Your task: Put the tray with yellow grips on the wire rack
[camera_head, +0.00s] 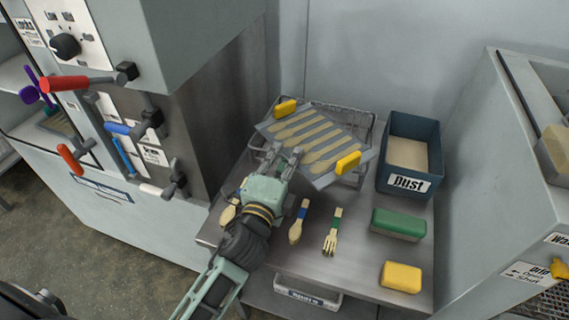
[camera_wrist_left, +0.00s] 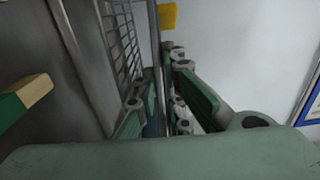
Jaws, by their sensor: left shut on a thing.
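The grey tray (camera_head: 322,181) with yellow grips (camera_head: 348,162) holds several wooden spoon shapes. It lies over the wire rack (camera_head: 366,132) at the back of the steel table, turned askew to it. My left gripper (camera_head: 291,157) is shut on the tray's near edge, between the two grips. In the left wrist view the tray shows edge-on between the fingers (camera_wrist_left: 158,118), with a yellow grip (camera_wrist_left: 168,15) beyond and the rack's wires (camera_wrist_left: 122,40) beside it. The tray hides most of the rack, so I cannot tell whether it rests fully on it. My right gripper is out of view.
A blue bin labelled Dust (camera_head: 408,184) stands close right of the rack. A green block (camera_head: 398,223), a yellow block (camera_head: 401,277), a wooden spoon (camera_head: 297,230) and a fork (camera_head: 331,238) lie on the table (camera_head: 350,275). The press (camera_head: 205,120) stands close on the left.

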